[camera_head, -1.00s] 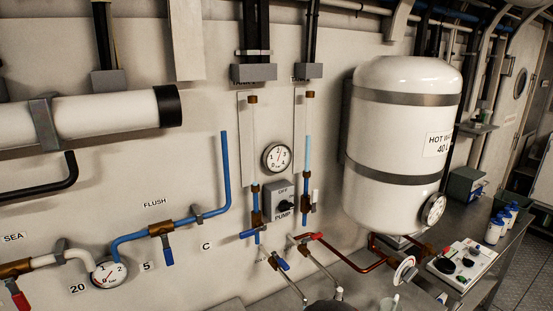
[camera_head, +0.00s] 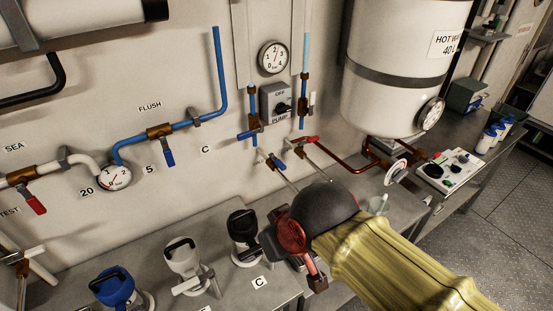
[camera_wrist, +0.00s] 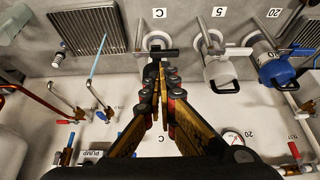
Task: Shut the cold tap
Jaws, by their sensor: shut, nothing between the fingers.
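The cold tap, a brass tap with a blue lever (camera_head: 277,162) and a long metal spout, is on the wall in the middle of the head view. It also shows left of centre in the wrist view (camera_wrist: 101,116). There a thin light blue streak runs from its spout end to a ribbed grey grate, like running water. My gripper (camera_wrist: 163,72) is shut and empty, over the worktop, with its tips near a black-handled housing. It is to the right of the tap in the wrist view and apart from it. In the head view the fingers are mostly hidden.
A red-lever tap (camera_head: 303,140) sits beside the cold tap. Another blue lever (camera_head: 247,134) is on the pipe above. Black (camera_head: 243,228), white (camera_head: 185,262) and blue (camera_head: 118,285) housings stand on the worktop. The white boiler (camera_head: 402,65) hangs to the right.

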